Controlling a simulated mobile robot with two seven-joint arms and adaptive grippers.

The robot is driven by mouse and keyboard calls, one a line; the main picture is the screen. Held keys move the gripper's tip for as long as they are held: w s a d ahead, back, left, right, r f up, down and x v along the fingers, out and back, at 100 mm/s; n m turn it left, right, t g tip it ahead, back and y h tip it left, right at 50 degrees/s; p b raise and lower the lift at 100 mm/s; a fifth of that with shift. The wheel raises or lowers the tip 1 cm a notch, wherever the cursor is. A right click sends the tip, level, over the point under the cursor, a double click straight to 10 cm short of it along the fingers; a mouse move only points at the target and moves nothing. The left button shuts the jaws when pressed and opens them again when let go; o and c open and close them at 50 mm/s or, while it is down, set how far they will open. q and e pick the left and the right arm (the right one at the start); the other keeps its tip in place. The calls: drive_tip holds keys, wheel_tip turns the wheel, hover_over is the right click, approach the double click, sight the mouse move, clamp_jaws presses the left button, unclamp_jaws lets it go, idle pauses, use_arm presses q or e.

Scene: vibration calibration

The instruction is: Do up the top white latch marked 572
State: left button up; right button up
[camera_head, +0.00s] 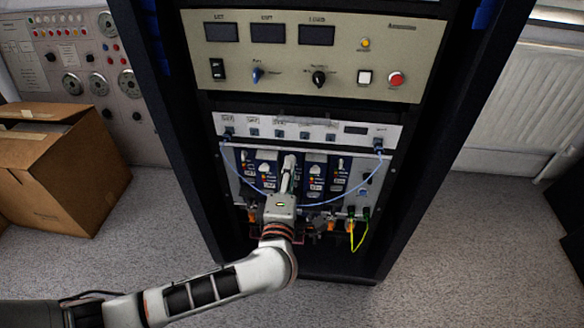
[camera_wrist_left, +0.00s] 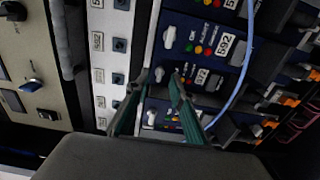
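A row of dark blue modules with white latches sits in the rack. In the left wrist view a label ending in 72 (camera_wrist_left: 203,78) is partly behind a finger; its first digit is hard to read. A small white latch (camera_wrist_left: 158,74) shows beside it, between my fingertips. My left gripper (camera_wrist_left: 160,84) is open, its two green-grey fingers apart, with nothing visibly held. I cannot tell whether a finger touches the latch. In the head view my left gripper (camera_head: 288,176) reaches into the module row and hides part of it. My right gripper is not in view.
A neighbouring module is labelled 592 (camera_wrist_left: 225,46). A thin blue cable (camera_head: 323,203) hangs in a loop across the modules. A white switch panel (camera_head: 300,120) is above them. Yellow-green cables (camera_head: 357,232) hang lower right. A cardboard box (camera_head: 75,175) stands left of the rack.

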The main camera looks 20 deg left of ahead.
use_arm(q)
drive_tip(key=shift+x, duration=0.8)
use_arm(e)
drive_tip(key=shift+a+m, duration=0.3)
use_arm(q)
clamp_jaws()
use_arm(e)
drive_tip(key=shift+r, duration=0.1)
